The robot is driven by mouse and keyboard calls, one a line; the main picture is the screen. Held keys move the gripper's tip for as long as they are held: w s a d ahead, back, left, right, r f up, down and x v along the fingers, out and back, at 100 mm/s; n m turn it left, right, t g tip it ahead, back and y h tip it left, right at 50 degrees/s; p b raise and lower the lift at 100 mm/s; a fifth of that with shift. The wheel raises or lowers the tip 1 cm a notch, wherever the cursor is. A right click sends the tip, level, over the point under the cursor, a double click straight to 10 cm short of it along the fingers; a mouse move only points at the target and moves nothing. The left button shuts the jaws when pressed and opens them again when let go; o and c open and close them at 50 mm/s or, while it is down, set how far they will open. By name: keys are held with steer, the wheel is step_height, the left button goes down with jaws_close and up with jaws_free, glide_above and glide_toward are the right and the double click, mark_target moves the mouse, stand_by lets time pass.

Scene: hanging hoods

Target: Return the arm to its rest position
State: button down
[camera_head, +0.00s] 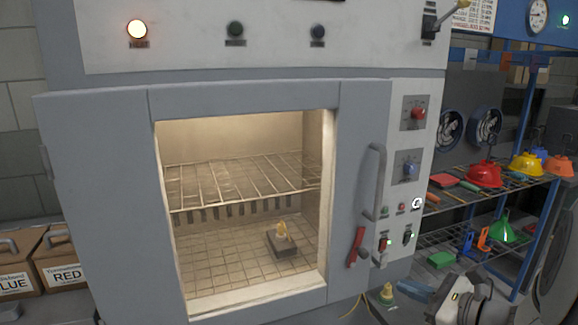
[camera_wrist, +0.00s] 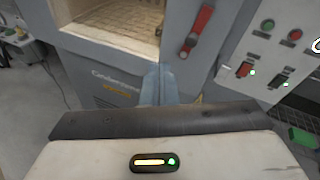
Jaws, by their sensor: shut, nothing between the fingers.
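My gripper (camera_wrist: 165,85) is shut and empty in the wrist view, its bluish fingers pointing toward the front of a large grey oven cabinet. In the head view my gripper (camera_head: 412,288) is low at the right, in front of the cabinet's lower right corner. My arm behind it runs off the bottom edge. The fingers appear apart from the cabinet, though the exact gap is hard to tell.
The cabinet door (camera_head: 95,190) has a vertical handle (camera_head: 376,182) and a red lever (camera_head: 355,247). A small yellow-topped item (camera_head: 283,240) sits inside, behind the window opening. A rack (camera_head: 450,205) with colored hoods stands right; boxes (camera_head: 62,262) stand left.

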steer(key=s+a+f+n+g+h+p, duration=0.1)
steer(key=s+a+n+g+h+p, duration=0.1)
steer(key=s+a+n+g, duration=0.85)
steer(key=s+n+h, duration=0.1)
steer(key=n+h, duration=0.1)
steer(key=n, duration=0.3)
steer(key=s+r+n+h+p, duration=0.1)
steer(key=n+h, duration=0.2)
steer(key=n, duration=0.2)
steer(key=s+d+r+n+t+h+p, duration=0.1)
steer(key=n+h, duration=0.2)
steer(key=n, duration=0.2)
steer(key=shift+s+r, duration=0.2)
